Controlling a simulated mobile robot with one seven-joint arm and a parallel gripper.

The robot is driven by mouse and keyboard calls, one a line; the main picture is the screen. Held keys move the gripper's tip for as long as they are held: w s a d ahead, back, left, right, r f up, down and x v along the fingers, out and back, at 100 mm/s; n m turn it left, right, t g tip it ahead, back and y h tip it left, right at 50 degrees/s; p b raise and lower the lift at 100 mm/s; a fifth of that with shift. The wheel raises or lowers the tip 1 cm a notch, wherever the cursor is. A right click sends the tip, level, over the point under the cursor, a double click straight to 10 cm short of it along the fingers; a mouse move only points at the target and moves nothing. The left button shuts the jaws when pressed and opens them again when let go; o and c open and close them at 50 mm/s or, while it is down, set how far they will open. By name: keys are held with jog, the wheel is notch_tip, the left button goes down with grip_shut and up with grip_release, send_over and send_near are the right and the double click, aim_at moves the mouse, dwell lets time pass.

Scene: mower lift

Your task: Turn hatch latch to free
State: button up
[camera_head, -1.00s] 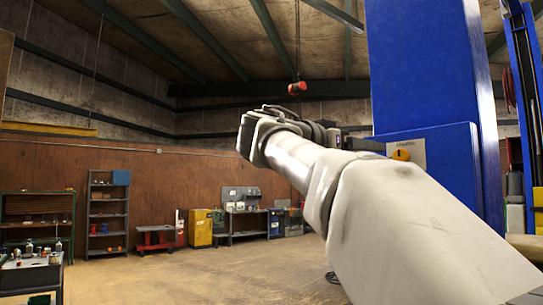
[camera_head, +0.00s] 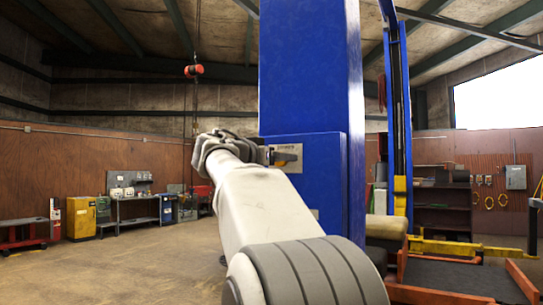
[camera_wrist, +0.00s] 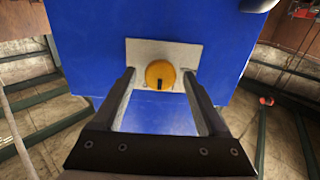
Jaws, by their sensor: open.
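The hatch latch is a round orange knob (camera_wrist: 160,74) with a short black mark at its lower edge in the wrist view. It sits on a pale plate (camera_wrist: 140,50) fixed to a blue housing (camera_wrist: 90,45). My gripper (camera_wrist: 159,72) is open, with one finger on each side of the knob in that view. Whether the fingers touch the knob or stop short of the plate, I cannot tell. In the head view my gripper (camera_head: 279,157) is at the plate (camera_head: 290,147) and covers most of the knob.
The blue column (camera_head: 310,70) rises above the housing. To the right stand a blue post (camera_head: 398,120) and a low orange-edged platform (camera_head: 455,278). A red hoist piece (camera_head: 194,71) hangs at the back. Open floor (camera_head: 120,270) lies to the left.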

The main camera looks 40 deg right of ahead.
grip_shut()
dwell(0.3)
jog(key=shift+n, duration=0.4)
jog(key=shift+w+a+f+n+p, duration=0.1)
jog(key=shift+n+p, duration=0.15)
jog(key=shift+n, duration=4.05)
jog(key=shift+w+f+n+p, duration=0.1)
jog(key=shift+n+p, duration=0.15)
jog(key=shift+n, duration=4.05)
